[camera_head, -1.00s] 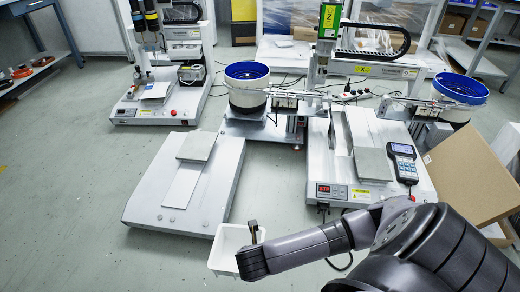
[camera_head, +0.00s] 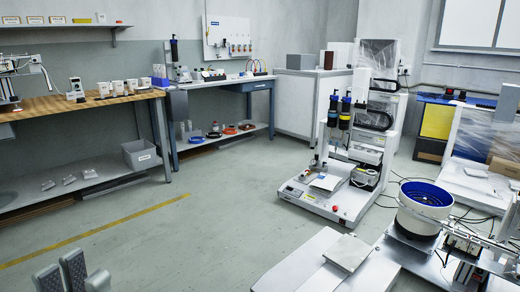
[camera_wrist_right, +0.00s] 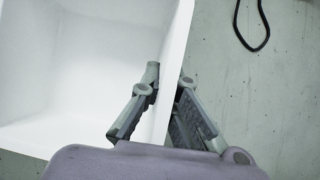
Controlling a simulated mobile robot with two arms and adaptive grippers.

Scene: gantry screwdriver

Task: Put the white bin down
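The white bin (camera_wrist_right: 70,70) fills the left of the right wrist view, with its inside showing and its far parts cut off by the frame. My right gripper (camera_wrist_right: 168,80) has one finger inside the bin and one outside, shut on the bin's side wall. The bin looks empty where its inside shows. Neither the bin nor my right gripper is in the head view now. My left gripper (camera_head: 72,268) shows only as grey finger ends at the bottom left of the head view. How far apart its fingers are is unclear.
A wooden-topped workbench (camera_head: 85,103) stands at the left, with a grey bin (camera_head: 140,154) on its lower shelf. A blue-edged bench (camera_head: 225,85) stands behind. A screwdriver machine (camera_head: 335,185) and a blue-rimmed bowl feeder (camera_head: 424,212) are at the right. The floor between is clear.

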